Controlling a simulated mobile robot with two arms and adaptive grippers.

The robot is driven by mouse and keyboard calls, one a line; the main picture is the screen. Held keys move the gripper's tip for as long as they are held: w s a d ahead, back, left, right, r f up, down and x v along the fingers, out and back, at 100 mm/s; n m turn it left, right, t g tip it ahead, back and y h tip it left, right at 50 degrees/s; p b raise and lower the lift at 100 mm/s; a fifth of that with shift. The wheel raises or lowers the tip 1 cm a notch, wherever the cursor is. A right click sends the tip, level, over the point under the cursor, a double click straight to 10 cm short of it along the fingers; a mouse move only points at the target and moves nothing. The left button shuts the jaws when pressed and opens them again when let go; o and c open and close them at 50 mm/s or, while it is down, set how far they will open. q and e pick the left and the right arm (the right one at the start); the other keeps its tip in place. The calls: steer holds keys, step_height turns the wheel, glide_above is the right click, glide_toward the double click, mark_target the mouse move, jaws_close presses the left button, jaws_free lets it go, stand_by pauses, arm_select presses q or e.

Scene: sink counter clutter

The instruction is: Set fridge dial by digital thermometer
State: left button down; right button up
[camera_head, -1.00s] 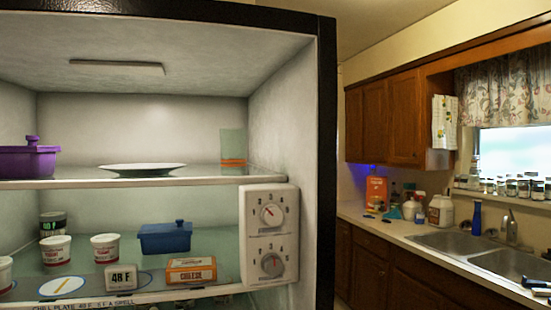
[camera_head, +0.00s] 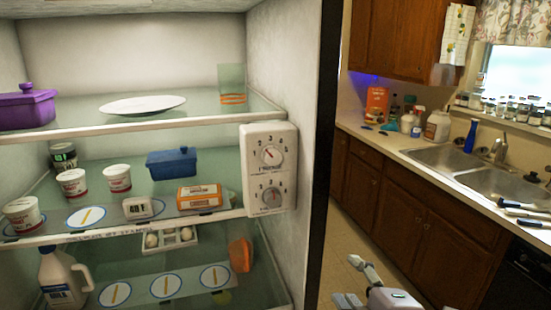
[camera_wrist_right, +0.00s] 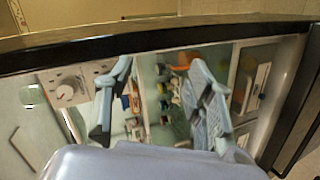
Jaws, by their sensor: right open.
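The white dial panel (camera_head: 249,170) is on the fridge's right inner wall. It carries an upper dial (camera_head: 270,155) and a lower dial (camera_head: 271,196), each with numbers around it. A digital thermometer (camera_head: 138,208) stands on the middle shelf and seems to read 48 F. My right gripper (camera_head: 352,284) is low at the bottom of the head view, right of the fridge and well below the panel. In the right wrist view the gripper (camera_wrist_right: 160,72) is open and empty, with a dial (camera_wrist_right: 68,91) to the left of its fingers. My left gripper is not in view.
An orange cheese box (camera_head: 199,196), a blue container (camera_head: 172,163) and white cups (camera_head: 72,183) share the thermometer's shelf. A plate (camera_head: 143,105) and purple pot (camera_head: 27,107) are above. A milk jug (camera_head: 60,277) is below. The fridge's dark edge (camera_head: 325,150) borders the panel's right.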

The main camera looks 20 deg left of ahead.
steer(key=a+r+n+t+y, duration=0.2)
steer(key=a+r+n, duration=0.2)
steer(key=r+n, duration=0.35)
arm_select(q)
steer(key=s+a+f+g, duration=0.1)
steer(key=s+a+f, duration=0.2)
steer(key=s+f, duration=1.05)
arm_select(e)
steer(key=n+y, duration=0.2)
steer(key=n, duration=0.6)
glide_toward(274, 159)
steer(key=shift+m+t, duration=0.25)
steer(key=shift+t, duration=0.05)
steer(key=p+x, duration=0.6)
steer(key=x, duration=0.2)
steer(key=shift+s+a, duration=0.1)
steer(key=shift+s, duration=0.05)
arm_select(q)
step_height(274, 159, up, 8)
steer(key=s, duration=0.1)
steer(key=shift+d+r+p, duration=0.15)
steer(key=shift+p, duration=0.15)
arm_select(e)
steer(key=shift+w+a+f, duration=0.2)
steer(key=shift+w+a, duration=0.2)
steer(key=shift+w, duration=0.15)
steer(key=c, duration=1.2)
steer(key=shift+o, duration=0.2)
